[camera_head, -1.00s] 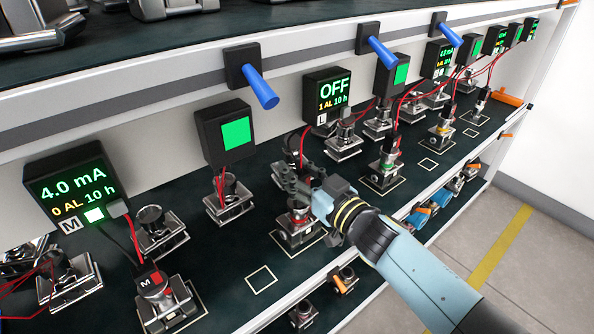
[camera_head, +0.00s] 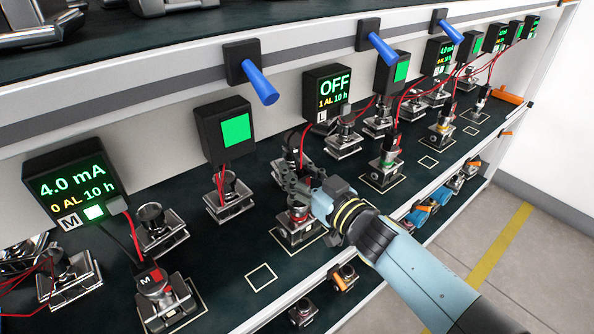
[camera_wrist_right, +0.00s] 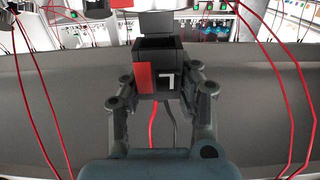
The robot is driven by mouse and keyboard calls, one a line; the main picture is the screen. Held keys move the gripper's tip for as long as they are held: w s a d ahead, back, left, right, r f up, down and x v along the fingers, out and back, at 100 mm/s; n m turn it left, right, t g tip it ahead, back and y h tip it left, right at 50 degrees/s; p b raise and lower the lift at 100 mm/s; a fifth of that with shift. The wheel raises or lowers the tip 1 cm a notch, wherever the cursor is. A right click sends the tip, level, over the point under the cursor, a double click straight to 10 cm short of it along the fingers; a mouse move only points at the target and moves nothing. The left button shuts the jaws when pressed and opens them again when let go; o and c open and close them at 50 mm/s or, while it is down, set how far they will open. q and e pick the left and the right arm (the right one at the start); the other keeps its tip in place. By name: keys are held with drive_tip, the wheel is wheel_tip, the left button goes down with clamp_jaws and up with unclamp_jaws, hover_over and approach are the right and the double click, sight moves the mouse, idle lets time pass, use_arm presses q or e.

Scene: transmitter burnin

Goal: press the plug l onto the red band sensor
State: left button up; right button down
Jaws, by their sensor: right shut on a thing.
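The red band sensor (camera_head: 300,230) stands on a bright metal base on the dark lower shelf, below the OFF display marked L. My right gripper (camera_head: 296,188) is over its top, coming in from the lower right. In the right wrist view the gripper (camera_wrist_right: 165,98) is shut on plug l (camera_wrist_right: 167,75), a black block with a red patch and a white L mark. My left gripper is not in view.
Other sensors on metal bases stand close by, including one with an M plug (camera_head: 152,282) and a green-banded one (camera_head: 386,165). Blue levers (camera_head: 260,82) stick out above. An empty marked square (camera_head: 262,277) lies on the shelf front left of the gripper.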

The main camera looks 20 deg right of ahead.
drive_tip(key=shift+f+b, duration=0.8)
drive_tip(key=shift+f, duration=0.45)
drive_tip(key=c, duration=0.9)
unclamp_jaws()
drive_tip(key=shift+r, duration=0.1)
drive_tip(key=shift+c, duration=0.2)
drive_tip(key=v, duration=1.2)
